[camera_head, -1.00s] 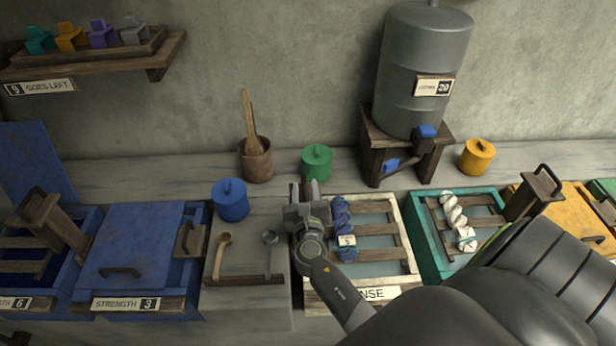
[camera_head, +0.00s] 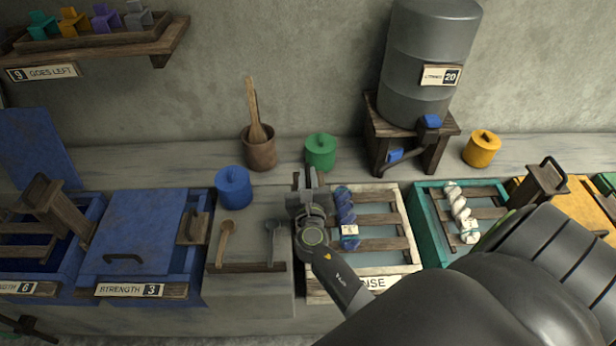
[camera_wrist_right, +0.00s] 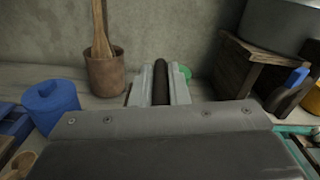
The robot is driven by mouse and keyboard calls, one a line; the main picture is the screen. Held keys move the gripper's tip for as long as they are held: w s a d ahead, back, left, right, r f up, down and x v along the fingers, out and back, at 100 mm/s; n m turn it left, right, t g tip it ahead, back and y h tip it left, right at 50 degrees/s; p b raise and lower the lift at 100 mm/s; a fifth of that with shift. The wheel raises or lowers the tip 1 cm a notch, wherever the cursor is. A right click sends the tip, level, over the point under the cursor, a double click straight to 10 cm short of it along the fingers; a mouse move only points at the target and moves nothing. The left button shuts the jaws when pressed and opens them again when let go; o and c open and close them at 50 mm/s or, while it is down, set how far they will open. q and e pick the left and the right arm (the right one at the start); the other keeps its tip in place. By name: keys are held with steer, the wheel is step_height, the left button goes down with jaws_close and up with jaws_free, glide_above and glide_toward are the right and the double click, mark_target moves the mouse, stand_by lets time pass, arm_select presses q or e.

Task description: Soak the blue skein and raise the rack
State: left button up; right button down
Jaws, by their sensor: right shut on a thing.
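The blue skein (camera_head: 345,206), twisted and tagged, lies on the wooden slats of the rack (camera_head: 376,219) in the pale rinse vat (camera_head: 412,222). My right gripper (camera_head: 308,182) is at the vat's back left corner, just left of the skein. It is shut on a dark upright bar (camera_wrist_right: 161,83), which shows between the fingers in the right wrist view. The bar seems to be the rack's handle; the gripper hides its lower part and the rack's left end. How far the skein sits in the liquid is hard to tell.
A teal vat (camera_head: 430,236) with a white skein (camera_head: 461,212) stands to the right, partly behind my arm. A grey barrel (camera_head: 425,50) stands behind.

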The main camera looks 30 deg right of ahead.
step_height(320, 180, down, 18)
steer(key=b, duration=1.6)
steer(key=shift+r, duration=0.1)
steer(key=shift+s+f, duration=0.1)
steer(key=shift+f, duration=0.35)
steer(key=c, duration=1.7)
jaws_free()
steer(key=shift+o, duration=1.2)
steer(key=shift+d, duration=0.15)
